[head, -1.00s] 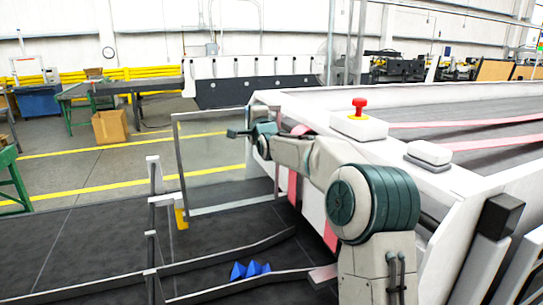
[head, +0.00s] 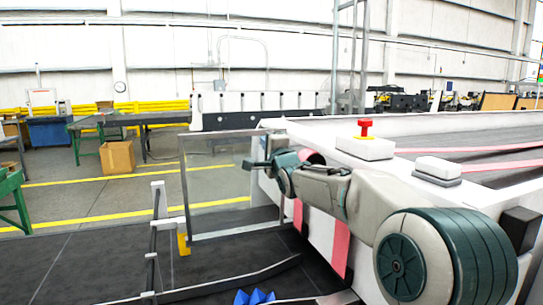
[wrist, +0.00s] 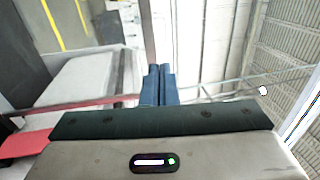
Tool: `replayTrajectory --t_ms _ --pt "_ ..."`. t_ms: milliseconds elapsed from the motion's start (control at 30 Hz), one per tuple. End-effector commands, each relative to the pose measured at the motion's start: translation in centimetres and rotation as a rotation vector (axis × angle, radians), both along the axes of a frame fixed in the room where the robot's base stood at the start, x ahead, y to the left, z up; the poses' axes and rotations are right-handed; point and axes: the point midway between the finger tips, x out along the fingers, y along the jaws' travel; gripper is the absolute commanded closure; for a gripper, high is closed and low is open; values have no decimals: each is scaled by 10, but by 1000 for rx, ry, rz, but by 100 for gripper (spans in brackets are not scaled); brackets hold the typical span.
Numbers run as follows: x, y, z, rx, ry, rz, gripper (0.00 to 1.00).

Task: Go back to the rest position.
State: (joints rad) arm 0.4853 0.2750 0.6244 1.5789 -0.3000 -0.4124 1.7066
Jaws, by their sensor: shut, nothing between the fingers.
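My gripper (head: 247,164) is at the end of my arm in the head view, in front of the framed clear panel at the machine's left end. Its fingers (wrist: 158,86) are shut together with nothing between them in the wrist view. My arm reaches from the lower right toward the panel, along the near side of the machine.
The white machine (head: 290,124) carries a red button (head: 365,128) and a white box with a grey base (head: 438,170). The clear panel's metal frame (head: 186,190) stands close to my gripper. Blue pieces (head: 255,297) lie between rails below. A cardboard box (head: 117,157) stands on the floor behind.

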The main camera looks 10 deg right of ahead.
Motion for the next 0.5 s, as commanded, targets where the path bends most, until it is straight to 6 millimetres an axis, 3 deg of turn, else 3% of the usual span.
replayTrajectory --t_ms 200,467,500 --pt "-27 -6 -2 -4 -1 -2 100" --pt "-38 -8 -2 -2 0 0 100" --pt "-42 -5 -9 -43 24 -12 100"
